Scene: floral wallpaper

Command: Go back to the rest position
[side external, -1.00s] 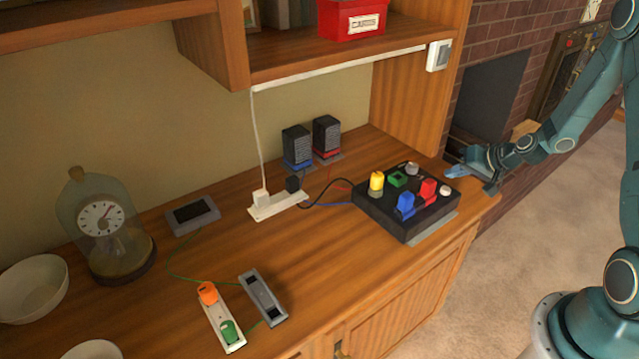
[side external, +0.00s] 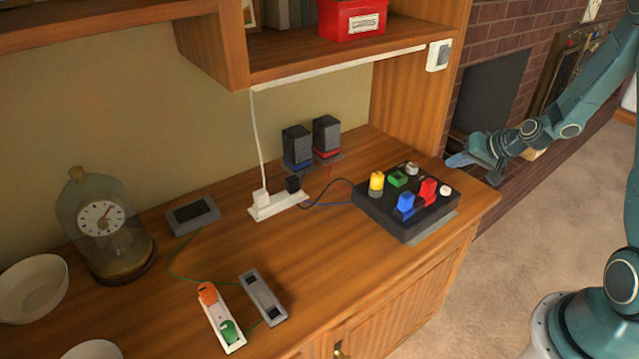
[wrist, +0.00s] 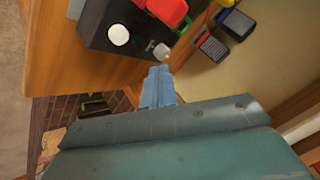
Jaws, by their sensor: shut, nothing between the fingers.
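My gripper (side external: 462,160) is at the right end of the wooden desk, above and just beyond the desk's right edge, beside the black control box (side external: 395,222). Its blue fingers are shut and empty. In the wrist view the closed fingers (wrist: 157,88) point towards the desk corner, with part of the black box (wrist: 95,28) ahead of them. The fingers appear apart from the box and its knobs.
The box carries yellow, green, blue, red and white controls. Two speakers (side external: 327,137) and a power strip (side external: 278,205) stand behind it. The shelf's wooden side panel (side external: 408,95) rises near my gripper. Open space lies right of the desk, before the brick fireplace (side external: 500,65).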

